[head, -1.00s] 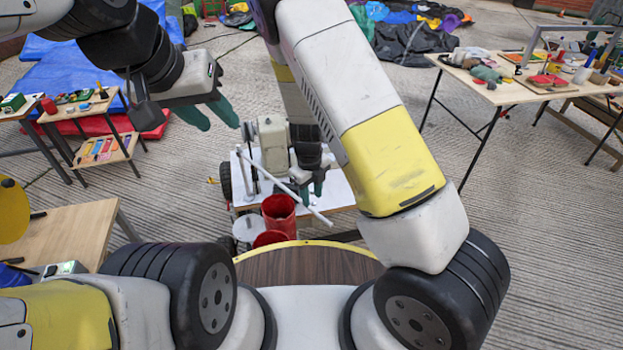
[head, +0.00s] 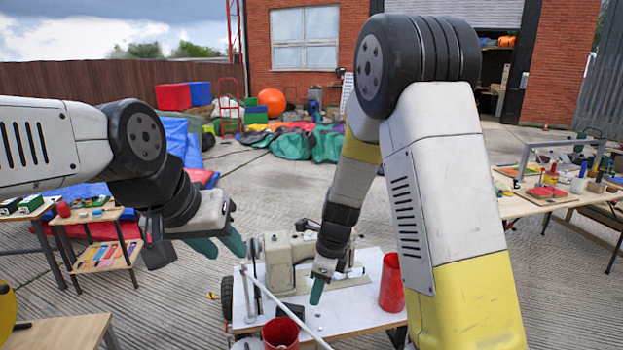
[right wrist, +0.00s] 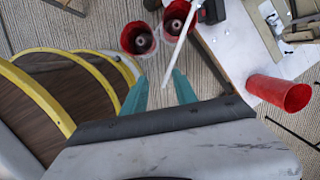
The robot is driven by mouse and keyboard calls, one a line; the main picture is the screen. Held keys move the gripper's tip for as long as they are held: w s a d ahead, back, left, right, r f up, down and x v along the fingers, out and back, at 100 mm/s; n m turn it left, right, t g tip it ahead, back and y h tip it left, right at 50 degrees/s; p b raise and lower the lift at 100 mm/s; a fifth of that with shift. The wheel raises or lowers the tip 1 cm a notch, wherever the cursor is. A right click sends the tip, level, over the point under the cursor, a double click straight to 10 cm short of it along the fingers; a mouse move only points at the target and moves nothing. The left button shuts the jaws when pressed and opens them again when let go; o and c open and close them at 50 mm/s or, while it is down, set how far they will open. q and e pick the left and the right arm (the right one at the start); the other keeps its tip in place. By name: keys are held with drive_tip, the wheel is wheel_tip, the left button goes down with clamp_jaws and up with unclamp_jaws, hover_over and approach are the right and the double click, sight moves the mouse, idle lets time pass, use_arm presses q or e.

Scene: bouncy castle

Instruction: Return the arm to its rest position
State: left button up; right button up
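My right arm reaches down from the upper right in the head view. Its gripper (head: 318,288) points down over the white-topped cart. In the right wrist view its two green fingers (right wrist: 158,88) stand wide apart. The end of a white rod (right wrist: 179,45) shows between their tips, apart from both fingers. My left gripper (head: 222,244) is at the left of the cart, its green fingers apart and nothing between them. The left arm is bent and raised at the left edge.
The cart (head: 345,318) carries a grey-beige machine (head: 280,258) and a red cup (head: 391,285). Two red containers (right wrist: 138,38) sit beside its edge. Tables with small items stand left (head: 88,216) and right (head: 560,200). Paved ground lies open behind.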

drive_tip(key=s+d+r+n+t+y, duration=0.1)
drive_tip(key=s+d+r+n+y, duration=0.15)
drive_tip(key=r+n, duration=0.65)
drive_tip(key=s+d+r+n+t+h, duration=0.1)
drive_tip(key=s+d+r+n+t, duration=0.1)
drive_tip(key=s+d+r+n, duration=0.3)
drive_tip(key=s+d+r+n+t+h, duration=0.1)
drive_tip(key=s+d+r+n+t, duration=0.1)
drive_tip(key=s+d+r+n, duration=0.3)
drive_tip(key=s+r+n, duration=0.2)
drive_tip(key=s+r, duration=0.2)
drive_tip(key=r, duration=0.1)
drive_tip(key=shift+s+r, duration=0.15)
drive_tip(key=shift+s, duration=0.05)
drive_tip(key=shift+h, duration=0.25)
